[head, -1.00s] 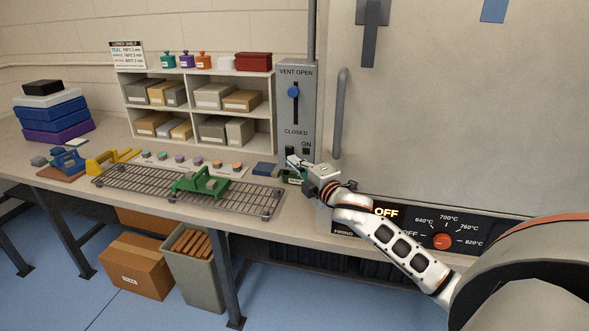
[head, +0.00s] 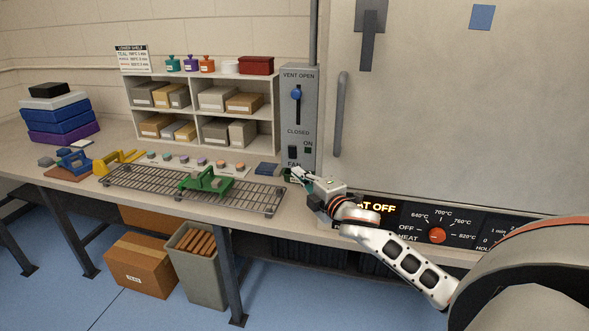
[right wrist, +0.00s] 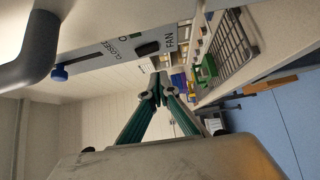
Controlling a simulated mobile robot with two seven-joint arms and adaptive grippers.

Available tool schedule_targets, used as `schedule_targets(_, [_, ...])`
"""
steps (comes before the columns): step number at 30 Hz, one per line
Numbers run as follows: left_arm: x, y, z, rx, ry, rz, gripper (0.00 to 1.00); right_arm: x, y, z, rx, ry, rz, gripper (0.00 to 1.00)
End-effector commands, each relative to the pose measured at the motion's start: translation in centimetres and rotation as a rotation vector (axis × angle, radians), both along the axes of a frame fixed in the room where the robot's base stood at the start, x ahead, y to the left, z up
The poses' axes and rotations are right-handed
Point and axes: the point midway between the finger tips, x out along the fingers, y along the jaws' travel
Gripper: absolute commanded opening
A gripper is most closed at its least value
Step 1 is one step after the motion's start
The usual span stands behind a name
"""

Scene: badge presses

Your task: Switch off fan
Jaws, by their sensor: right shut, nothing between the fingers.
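The fan switch (head: 293,152) is a small black rocker low on the grey vent panel (head: 300,112), above a partly covered FAN label. The small square lamp (head: 308,150) under the word ON looks dark green and unlit. In the right wrist view the black fan switch (right wrist: 148,48) shows beside the FAN lettering, on a panel that appears sideways. My right gripper (head: 296,172) is shut and empty, just below the switch and in front of the panel's foot. Its fingertips (right wrist: 158,88) look apart from the switch. My left gripper is not in view.
A blue vent slider (head: 296,93) stands near VENT OPEN. The furnace door handle (head: 338,112) rises right of the panel. A wire rack (head: 130,180) with a green press (head: 206,180) lies left of my gripper. The dial panel (head: 460,232) is below the door.

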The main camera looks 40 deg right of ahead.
Motion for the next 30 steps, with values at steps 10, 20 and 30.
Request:
schedule_targets(10, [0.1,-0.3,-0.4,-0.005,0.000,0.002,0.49,-5.5,0.4,-0.7,0.001,0.002,0.000,0.00])
schedule_targets(20, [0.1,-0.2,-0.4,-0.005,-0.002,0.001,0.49,-6.8,0.4,-0.7,0.000,0.000,-0.001,0.00])
schedule_targets(30, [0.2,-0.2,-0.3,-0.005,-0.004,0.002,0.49,-6.8,0.4,-0.7,0.000,0.000,-0.001,0.00])
